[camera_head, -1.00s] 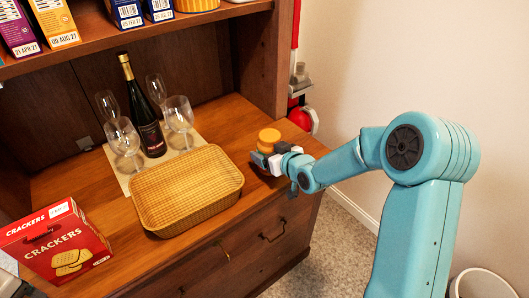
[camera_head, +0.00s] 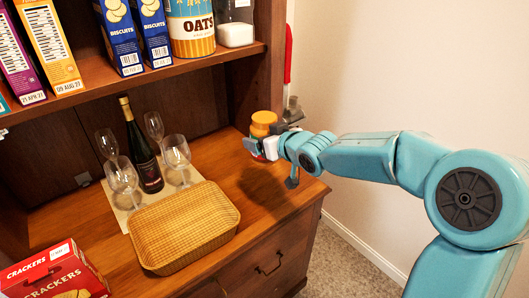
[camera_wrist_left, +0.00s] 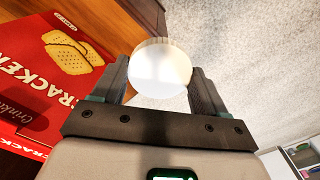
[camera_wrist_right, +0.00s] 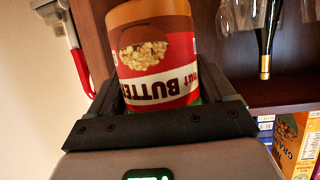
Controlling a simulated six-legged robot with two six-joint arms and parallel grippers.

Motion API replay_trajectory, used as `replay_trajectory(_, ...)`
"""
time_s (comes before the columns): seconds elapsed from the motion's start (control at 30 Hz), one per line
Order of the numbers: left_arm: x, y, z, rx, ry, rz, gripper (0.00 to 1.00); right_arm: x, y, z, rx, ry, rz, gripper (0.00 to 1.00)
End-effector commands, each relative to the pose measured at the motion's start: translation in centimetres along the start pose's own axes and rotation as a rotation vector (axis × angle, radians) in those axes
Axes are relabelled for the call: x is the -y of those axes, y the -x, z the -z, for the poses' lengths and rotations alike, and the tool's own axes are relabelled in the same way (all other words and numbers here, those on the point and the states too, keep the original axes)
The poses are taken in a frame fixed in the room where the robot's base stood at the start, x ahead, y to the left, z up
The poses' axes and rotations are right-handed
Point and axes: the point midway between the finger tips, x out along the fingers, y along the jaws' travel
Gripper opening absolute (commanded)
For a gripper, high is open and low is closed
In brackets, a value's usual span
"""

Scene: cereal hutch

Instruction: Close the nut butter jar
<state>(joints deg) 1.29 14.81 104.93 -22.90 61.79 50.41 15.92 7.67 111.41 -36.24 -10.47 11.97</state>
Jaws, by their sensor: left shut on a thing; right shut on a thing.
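The nut butter jar (camera_head: 263,125) is held by my right gripper (camera_head: 259,147) above the right end of the wooden counter. It has an orange-brown top in the head view. In the right wrist view the jar (camera_wrist_right: 155,55) sits between the shut fingers, its red and white label upside down in the picture. My left gripper (camera_wrist_left: 160,85) is in the left wrist view only, shut on a round white lid (camera_wrist_left: 160,66). The lid is apart from the jar. The jar's mouth is not clear to see.
A wicker basket (camera_head: 185,228) is on the counter (camera_head: 268,203). Behind it stand a wine bottle (camera_head: 144,160) and several glasses. A red crackers box (camera_head: 52,274) is at front left. A shelf (camera_head: 150,78) with boxes and an oats canister (camera_head: 191,28) hangs above.

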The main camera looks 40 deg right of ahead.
Motion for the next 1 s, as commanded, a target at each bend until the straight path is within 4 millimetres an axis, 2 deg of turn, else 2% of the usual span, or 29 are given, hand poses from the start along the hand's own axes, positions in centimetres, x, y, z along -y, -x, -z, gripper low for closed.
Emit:
replay_trajectory(0.03, 0.0, 0.9, 0.0, 0.000, 0.000, 0.000, 0.45, 0.0, 0.5, 1.2, -0.003, 0.000, 0.001, 0.29)
replay_trajectory(0.17, 0.0, 1.4, 0.0, 0.000, 0.000, 0.000, 0.45, 0.0, 0.8, 2.0, -0.003, 0.000, 0.001, 0.29)
replay_trajectory(0.57, 0.0, 1.4, 0.0, 0.000, 0.000, 0.000, 0.45, 0.0, 0.8, 2.1, -0.002, 0.000, 0.001, 0.29)
replay_trajectory(0.6, 0.0, 1.4, 0.0, 0.000, 0.000, 0.000, 0.45, 0.0, 0.8, 2.1, -0.002, 0.000, 0.001, 0.79)
replay_trajectory(0.77, 0.0, 1.4, 0.0, 0.000, 0.000, 0.000, 0.45, 0.0, 0.8, 2.1, -0.002, 0.000, 0.001, 0.28)
replay_trajectory(1.0, 0.0, 1.4, 0.0, 0.000, 0.000, 0.000, 0.45, 0.0, 0.8, 2.1, -0.002, 0.000, 0.001, 0.28)
